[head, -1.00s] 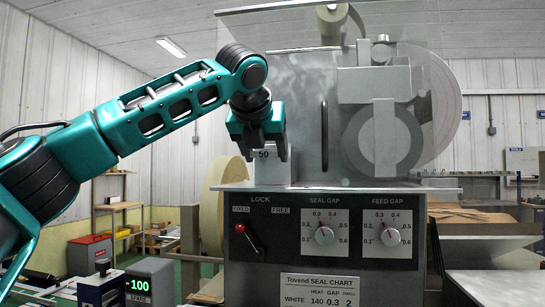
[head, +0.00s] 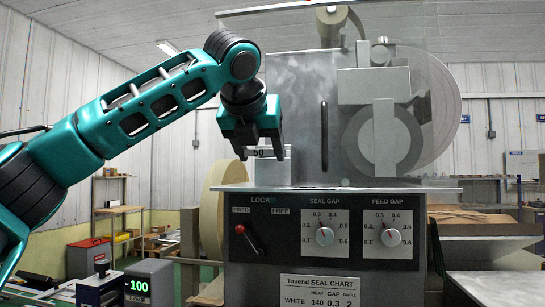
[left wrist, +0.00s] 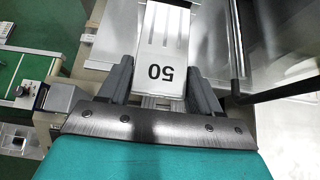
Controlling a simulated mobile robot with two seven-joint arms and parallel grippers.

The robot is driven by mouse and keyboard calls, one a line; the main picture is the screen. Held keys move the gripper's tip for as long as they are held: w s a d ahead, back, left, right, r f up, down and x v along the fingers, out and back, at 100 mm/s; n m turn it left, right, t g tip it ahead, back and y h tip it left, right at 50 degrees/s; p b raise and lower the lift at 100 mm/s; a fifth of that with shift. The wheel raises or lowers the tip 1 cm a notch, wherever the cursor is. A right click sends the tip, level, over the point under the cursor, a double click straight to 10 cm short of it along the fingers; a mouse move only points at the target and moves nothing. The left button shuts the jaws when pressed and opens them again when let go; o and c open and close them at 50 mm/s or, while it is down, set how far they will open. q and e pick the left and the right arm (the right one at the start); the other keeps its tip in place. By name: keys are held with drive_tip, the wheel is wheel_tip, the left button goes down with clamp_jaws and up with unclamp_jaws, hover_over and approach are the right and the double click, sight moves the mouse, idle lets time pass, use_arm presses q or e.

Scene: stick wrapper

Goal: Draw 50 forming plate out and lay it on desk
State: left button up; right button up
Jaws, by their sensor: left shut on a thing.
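The white forming plate marked "50" (head: 258,153) is at the left of the grey machine's top in the head view. In the left wrist view the plate (left wrist: 165,48) runs away from me, its number upside down and its slots beyond. My left gripper (head: 264,155) is above the machine's front panel, its fingers pointing down. It is shut on the plate, with a finger on each side in the left wrist view (left wrist: 160,85). The gripper covers part of the plate in the head view. I cannot tell whether the plate still touches the machine. My right gripper is not in view.
The grey machine (head: 300,230) has a red lever (head: 250,241) and two dials just below the gripper. A clear cover and large roll stand behind. A grey flat surface (head: 500,287) at the lower right is clear. A small counter box (head: 150,280) stands lower left.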

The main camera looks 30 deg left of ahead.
use_arm(q)
drive_tip(key=shift+s, duration=0.15)
idle(0.3)
drive_tip(key=shift+s+d+b, duration=0.2)
drive_tip(key=shift+s, duration=0.4)
drive_tip(key=shift+s+d+b, duration=0.15)
drive_tip(key=shift+s+b, duration=0.05)
drive_tip(key=shift+s, duration=0.4)
drive_tip(key=shift+s+d+b, duration=0.15)
drive_tip(key=shift+s+d, duration=0.1)
drive_tip(key=shift+s, duration=0.6)
drive_tip(key=shift+s+d+b, duration=0.1)
drive_tip(key=shift+s+d, duration=0.1)
drive_tip(key=shift+s, duration=0.7)
drive_tip(key=shift+s+d+b, duration=0.15)
drive_tip(key=shift+s+d, duration=0.1)
drive_tip(key=shift+s, duration=0.6)
